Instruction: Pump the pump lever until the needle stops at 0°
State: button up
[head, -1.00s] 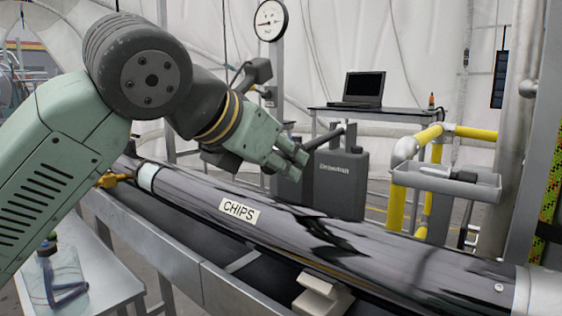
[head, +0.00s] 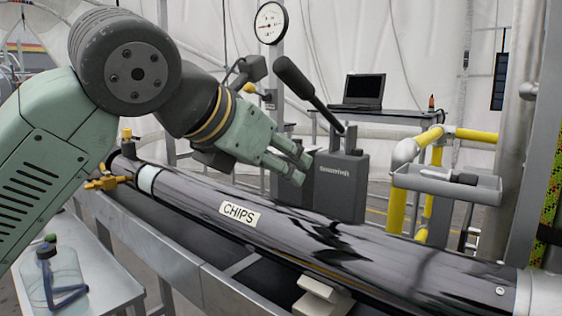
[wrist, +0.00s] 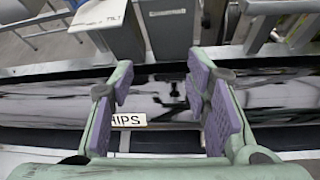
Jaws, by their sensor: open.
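The pump (head: 342,180) is a grey box-like body with a pale label, standing behind the long dark tube. Its pump lever (head: 303,85) has a thick black handle raised up and to the left from the pump's top. The round white gauge (head: 270,23) hangs at the upper middle; its dark needle seems to point leftward, but the marks are too small to read. My gripper (head: 295,157) is open and empty, left of the pump and below the lever handle, apart from the handle. In the wrist view my gripper (wrist: 163,88) shows two spread fingers with purple pads.
The dark tube labelled CHIPS (head: 300,225) lies across the front on a metal frame. A table with a laptop (head: 362,90) stands behind. Yellow rails (head: 440,140) and a grey tray (head: 447,183) are at right.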

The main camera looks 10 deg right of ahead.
jog(key=v, duration=1)
jog(key=shift+s+a+r, duration=0.2)
jog(key=shift+s+a, duration=0.05)
